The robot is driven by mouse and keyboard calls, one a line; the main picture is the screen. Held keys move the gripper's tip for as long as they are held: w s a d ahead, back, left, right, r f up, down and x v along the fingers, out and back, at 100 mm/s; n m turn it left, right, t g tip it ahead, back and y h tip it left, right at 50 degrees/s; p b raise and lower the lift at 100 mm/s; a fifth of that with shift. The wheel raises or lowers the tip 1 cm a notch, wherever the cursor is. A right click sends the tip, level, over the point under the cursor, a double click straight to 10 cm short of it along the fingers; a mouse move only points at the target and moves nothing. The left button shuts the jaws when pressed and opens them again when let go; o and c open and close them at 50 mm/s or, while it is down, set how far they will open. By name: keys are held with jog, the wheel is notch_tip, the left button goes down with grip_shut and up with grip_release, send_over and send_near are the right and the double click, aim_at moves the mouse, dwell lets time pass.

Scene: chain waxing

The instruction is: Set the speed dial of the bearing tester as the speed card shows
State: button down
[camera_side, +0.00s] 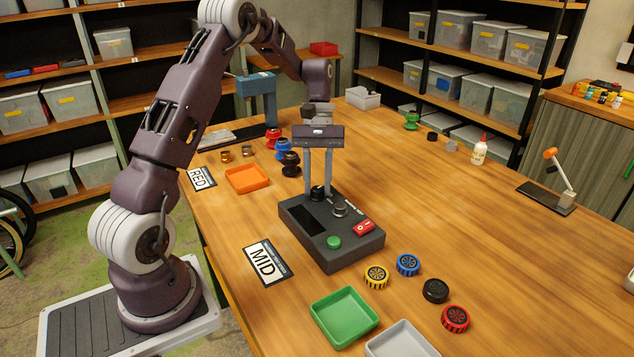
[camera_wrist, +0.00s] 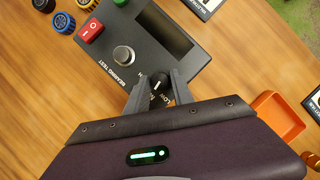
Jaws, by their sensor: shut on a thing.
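The bearing tester (camera_side: 369,247) is a dark grey box on the wooden table, and it also shows in the wrist view (camera_wrist: 146,62). Its black speed dial (camera_side: 316,193) is at the far end, with LOW lettering beside it in the wrist view (camera_wrist: 158,86). The fingers hide part of the scale, and I cannot tell the pointer's setting. The speed card (camera_side: 268,262) lies left of the tester and reads MID. My gripper (camera_side: 318,188) points down from above, its fingers shut on the dial, one on each side; it also shows in the wrist view (camera_wrist: 157,90).
A green tray (camera_side: 344,317) stands in front, an orange tray (camera_side: 247,179) behind.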

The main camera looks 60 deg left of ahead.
jog(key=shift+w+m+g, duration=0.1)
jog(key=shift+m+g, duration=0.2)
jog(key=shift+m, duration=0.7)
jog(key=shift+y, duration=0.3)
jog(key=c, duration=1.1)
grip_release()
jog(key=v, duration=0.7)
jog(key=shift+d+r, duration=0.1)
